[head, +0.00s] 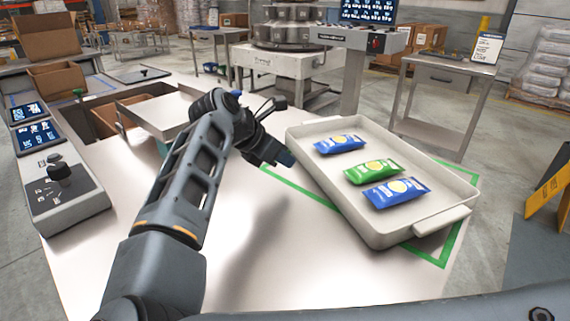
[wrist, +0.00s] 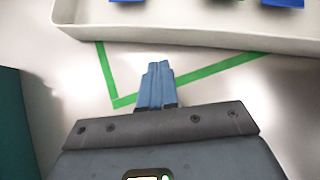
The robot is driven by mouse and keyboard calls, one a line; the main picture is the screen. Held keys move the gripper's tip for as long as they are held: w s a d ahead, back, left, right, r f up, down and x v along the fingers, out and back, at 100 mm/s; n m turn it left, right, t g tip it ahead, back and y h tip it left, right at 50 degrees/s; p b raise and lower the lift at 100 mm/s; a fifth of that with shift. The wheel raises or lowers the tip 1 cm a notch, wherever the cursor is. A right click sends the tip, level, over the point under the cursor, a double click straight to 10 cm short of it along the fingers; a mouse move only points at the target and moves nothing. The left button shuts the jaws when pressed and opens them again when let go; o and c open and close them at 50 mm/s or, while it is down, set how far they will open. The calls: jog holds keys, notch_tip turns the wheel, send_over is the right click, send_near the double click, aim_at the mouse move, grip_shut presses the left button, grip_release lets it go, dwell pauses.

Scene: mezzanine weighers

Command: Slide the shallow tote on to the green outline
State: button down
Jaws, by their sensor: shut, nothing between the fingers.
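The shallow tote (head: 378,233) is a cream tray on the metal table, right of my gripper in the head view. It holds two blue packets and a green packet (head: 373,172). The green outline (head: 299,187) shows along the tote's left side and beyond its right end; the tote covers much of it and sits askew to it. In the wrist view the outline's corner (wrist: 122,101) lies bare outside the tote wall (wrist: 190,35). My gripper (head: 287,160) is shut and empty, just left of the tote. In the wrist view its fingertips (wrist: 158,66) stop short of the wall.
A control box with a knob (head: 60,180) and screens stand at the table's left. A metal plate (head: 160,112) and an open cardboard box (head: 47,38) are at the back left. The table's front middle (head: 270,265) is clear. A side table (head: 440,75) stands behind the tote.

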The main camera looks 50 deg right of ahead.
jog(key=v, duration=0.9)
jog(key=shift+r, duration=0.3)
